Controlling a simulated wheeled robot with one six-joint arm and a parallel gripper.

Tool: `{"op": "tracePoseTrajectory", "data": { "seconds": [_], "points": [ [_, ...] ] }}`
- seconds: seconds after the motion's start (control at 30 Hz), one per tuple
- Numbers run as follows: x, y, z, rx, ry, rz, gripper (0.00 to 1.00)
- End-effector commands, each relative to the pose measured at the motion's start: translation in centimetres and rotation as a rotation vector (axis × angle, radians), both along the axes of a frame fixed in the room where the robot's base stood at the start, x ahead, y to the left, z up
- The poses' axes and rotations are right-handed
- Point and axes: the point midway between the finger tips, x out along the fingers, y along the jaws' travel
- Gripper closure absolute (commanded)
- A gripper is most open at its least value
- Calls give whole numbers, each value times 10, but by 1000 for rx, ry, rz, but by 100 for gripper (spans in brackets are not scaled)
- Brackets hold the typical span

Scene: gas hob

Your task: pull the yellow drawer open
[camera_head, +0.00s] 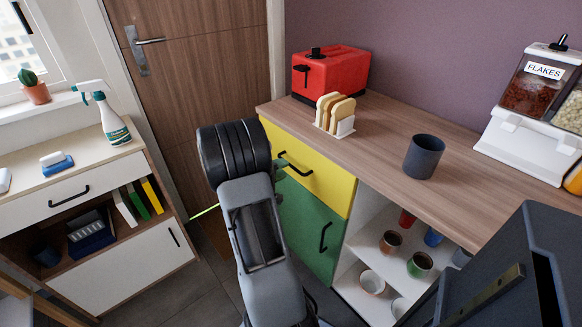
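The yellow drawer (325,181) is at the top left of the wooden-topped counter unit, above a green door (312,232). Its front looks about level with the green door. A dark bar handle (298,168) runs across the yellow front. My arm reaches up from the bottom middle, and its thick dark wrist covers the left part of the drawer. A small part of my gripper (280,168) shows at the left end of the handle. Its fingers are mostly hidden behind the wrist, so I cannot tell whether they touch or hold the handle.
On the counter top (375,135) stand a red toaster (335,73), a toast rack (335,115), a dark cup (424,157) and a flakes dispenser (525,130). Open shelves with several cups are right of the green door. A white cabinet (130,265) stands at left.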

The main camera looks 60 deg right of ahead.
Motion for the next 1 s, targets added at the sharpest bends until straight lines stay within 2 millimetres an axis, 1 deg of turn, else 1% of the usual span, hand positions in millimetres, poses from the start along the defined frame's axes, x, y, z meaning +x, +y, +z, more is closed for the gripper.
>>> {"op": "tracePoseTrajectory", "data": {
  "seconds": [0.03, 0.1, 0.3, 0.47, 0.73, 0.77, 1.0],
  "points": [
    [-4, -8, -2, -1, 0, -4, 64],
    [-7, -17, -4, 0, 1, -3, 64],
    [-12, -35, -7, 0, 0, -1, 64],
    [-13, -40, -9, 0, 1, 1, 64],
    [-14, -41, -9, 0, 1, 1, 64],
    [-14, -41, -9, 0, 1, 1, 65],
    [-13, -41, -8, 0, 1, 1, 88]
  ]
}}
